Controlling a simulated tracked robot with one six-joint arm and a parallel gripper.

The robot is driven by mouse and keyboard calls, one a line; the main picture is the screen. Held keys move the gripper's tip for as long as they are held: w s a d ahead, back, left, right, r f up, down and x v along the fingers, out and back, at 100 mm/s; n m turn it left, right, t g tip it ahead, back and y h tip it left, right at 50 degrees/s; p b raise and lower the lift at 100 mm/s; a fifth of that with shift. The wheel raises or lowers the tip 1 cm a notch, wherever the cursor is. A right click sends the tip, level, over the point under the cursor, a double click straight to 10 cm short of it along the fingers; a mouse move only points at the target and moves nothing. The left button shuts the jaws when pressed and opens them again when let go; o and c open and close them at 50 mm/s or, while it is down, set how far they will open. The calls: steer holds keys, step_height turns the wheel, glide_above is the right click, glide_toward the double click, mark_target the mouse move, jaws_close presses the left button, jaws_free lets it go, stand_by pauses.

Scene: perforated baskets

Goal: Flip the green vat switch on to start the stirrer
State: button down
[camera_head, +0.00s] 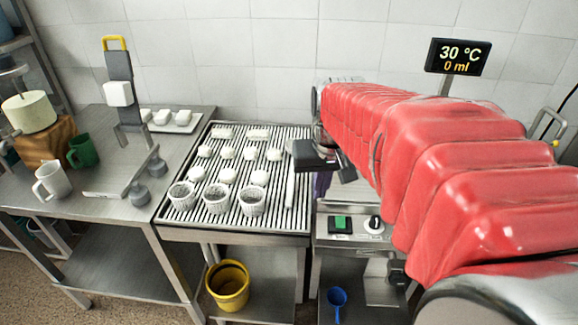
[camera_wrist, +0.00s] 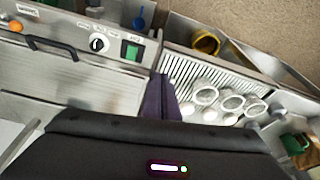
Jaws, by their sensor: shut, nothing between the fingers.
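The green switch (camera_head: 340,223) sits in a dark frame on the steel front panel of the vat unit, left of a black knob (camera_head: 374,222). In the wrist view the green switch (camera_wrist: 131,50) and the knob (camera_wrist: 98,45) show upper left of my fingers. Which way the switch is set, I cannot tell. My gripper (camera_head: 321,186) is above and behind the switch, apart from it, near the right edge of the ribbed draining table. Its purple fingers (camera_wrist: 164,100) are shut and empty. My red-sleeved arm hides most of the vat.
The ribbed table (camera_head: 180,222) holds white pieces and three perforated baskets (camera_head: 217,198). A display (camera_head: 459,57) reads 30 °C and 0 ml. Mugs and a press stand on the left table (camera_head: 110,215).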

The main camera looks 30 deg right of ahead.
steer(key=m+g, duration=0.1)
steer(key=m, duration=0.1)
glide_above(340, 218)
steer(key=s+a, duration=0.2)
steer(key=s, duration=0.1)
step_height(340, 218, down, 2)
steer(key=f, duration=0.1)
steer(key=shift+w+d+r, duration=0.2)
steer(key=shift+r, duration=0.05)
steer(key=shift+f, duration=0.1)
steer(key=f, duration=0.4)
steer(key=w+d+f, duration=0.1)
steer(key=f, duration=0.4)
steer(key=w+f, duration=0.1)
steer(key=f, duration=0.3)
steer(key=shift+d+f, duration=0.15)
steer(key=shift+f, duration=0.15)
steer(key=shift+w, duration=0.1)
